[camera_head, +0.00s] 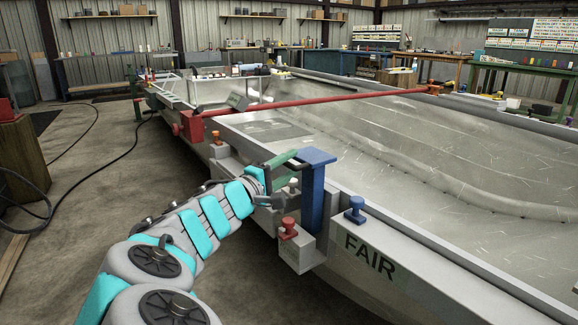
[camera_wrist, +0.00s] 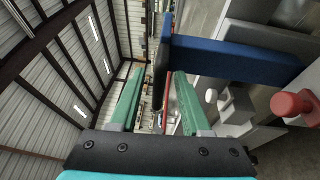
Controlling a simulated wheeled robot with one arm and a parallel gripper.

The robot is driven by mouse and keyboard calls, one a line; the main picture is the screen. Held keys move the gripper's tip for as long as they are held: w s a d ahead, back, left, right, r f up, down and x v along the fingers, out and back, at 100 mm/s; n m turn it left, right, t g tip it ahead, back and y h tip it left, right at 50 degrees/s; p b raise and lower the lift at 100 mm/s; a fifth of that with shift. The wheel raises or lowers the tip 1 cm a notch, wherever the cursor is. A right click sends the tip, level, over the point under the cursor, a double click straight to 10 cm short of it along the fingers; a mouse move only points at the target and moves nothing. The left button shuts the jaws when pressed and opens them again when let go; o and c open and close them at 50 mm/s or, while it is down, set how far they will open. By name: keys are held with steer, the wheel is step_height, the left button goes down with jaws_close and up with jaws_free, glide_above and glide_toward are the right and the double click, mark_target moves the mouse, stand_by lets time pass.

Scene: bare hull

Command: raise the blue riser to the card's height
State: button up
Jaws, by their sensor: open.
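The blue riser (camera_head: 312,198) is an upright post with a flat top plate, standing at the hull's near edge in a grey block. In the wrist view the riser (camera_wrist: 235,58) lies sideways across the upper right. My gripper (camera_head: 301,163) is open at the left edge of the top plate. In the wrist view, the plate's edge appears between the tips of my green fingers (camera_wrist: 160,80), with a gap on each side. I cannot tell whether a finger touches it. I cannot make out the card for certain.
A red knob (camera_head: 288,228) sits on the block beside the riser, and a blue knob (camera_head: 355,209) on the rim to its right. A pale knob (camera_head: 293,185) is close below my fingers. A red bar (camera_head: 310,101) spans the hull farther back. "FAIR" marks the hull side.

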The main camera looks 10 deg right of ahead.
steer(key=v, duration=0.7)
steer(key=shift+s+a, duration=0.2)
steer(key=shift+a, duration=0.1)
